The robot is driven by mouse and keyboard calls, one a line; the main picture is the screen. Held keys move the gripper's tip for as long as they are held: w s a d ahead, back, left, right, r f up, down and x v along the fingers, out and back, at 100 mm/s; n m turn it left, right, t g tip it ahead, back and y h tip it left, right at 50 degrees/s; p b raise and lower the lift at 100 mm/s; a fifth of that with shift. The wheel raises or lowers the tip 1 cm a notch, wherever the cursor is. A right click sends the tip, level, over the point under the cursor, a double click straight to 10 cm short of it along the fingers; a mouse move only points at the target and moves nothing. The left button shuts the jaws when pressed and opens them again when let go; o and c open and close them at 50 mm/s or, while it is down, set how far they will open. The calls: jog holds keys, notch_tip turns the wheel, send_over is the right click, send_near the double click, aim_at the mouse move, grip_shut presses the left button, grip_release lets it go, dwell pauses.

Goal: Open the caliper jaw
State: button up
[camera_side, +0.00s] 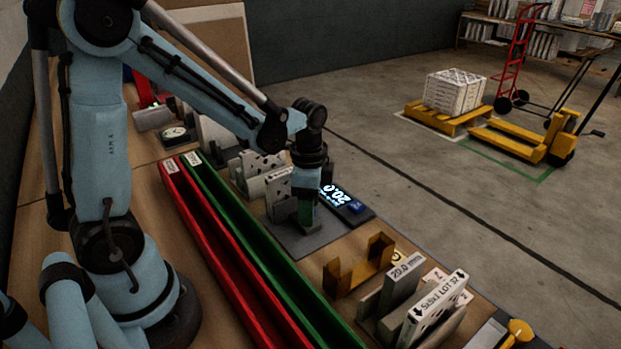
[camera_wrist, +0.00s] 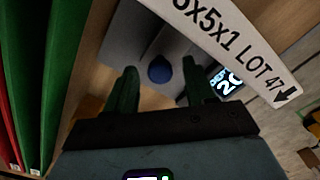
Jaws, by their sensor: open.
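The caliper is a grey gauge with a flat base (camera_side: 312,241) and a lit display (camera_side: 333,195) reading 20.0, upside down in the side view. Its display also shows at the right of the wrist view (camera_wrist: 226,82). A white boxed filter (camera_side: 279,190) stands upright at the gauge; in the wrist view its label (camera_wrist: 232,42) ends in LOT 47. My gripper (camera_side: 306,222) is lowered over the gauge, pointing down beside the filter. In the wrist view its green fingers (camera_wrist: 160,72) are apart, with a blue round knob (camera_wrist: 160,69) between and beyond them. Contact cannot be told.
A red trough (camera_side: 212,240) and a green trough (camera_side: 245,240) run along the left of the gauge. A yellow bracket (camera_side: 358,268) and a rack with a 20.0 mm block (camera_side: 404,277) and a labelled filter (camera_side: 436,308) stand in front. More filters (camera_side: 258,163) stand behind.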

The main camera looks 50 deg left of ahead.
jog(key=shift+c, duration=0.2)
grip_shut()
jog(key=shift+d, duration=1.6)
jog(key=shift+o, duration=0.2)
grip_release()
notch_tip(320, 180, up, 12)
